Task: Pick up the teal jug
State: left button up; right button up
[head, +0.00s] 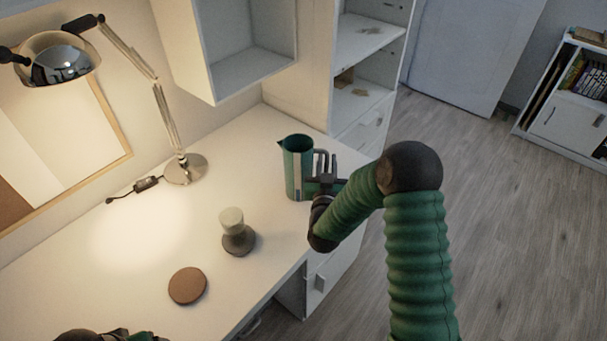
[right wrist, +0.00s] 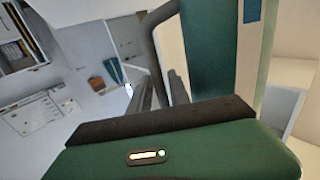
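The teal jug (head: 296,168) stands upright on the white desk near its right edge, with its handle side toward my right arm. My right gripper (head: 325,166) is at the handle, beside the jug body. In the right wrist view, the jug's teal wall (right wrist: 212,50) fills the upper right, and its dark handle (right wrist: 157,50) runs down among the gripper fingers (right wrist: 160,95). Whether the fingers press on the handle I cannot tell. Only a dark and green piece of my left arm shows at the bottom left of the head view; its fingertips do not show.
On the white desk (head: 130,270) are a lit desk lamp (head: 184,168), a small dark-based item with a pale top (head: 236,236) and a round brown coaster (head: 188,286). A wall cabinet (head: 240,65) hangs above. A shelf unit (head: 355,95) stands behind the jug.

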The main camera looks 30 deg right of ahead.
jog(key=shift+a+r, duration=0.1)
jog(key=shift+a, duration=0.1)
grip_shut()
dwell(1.2)
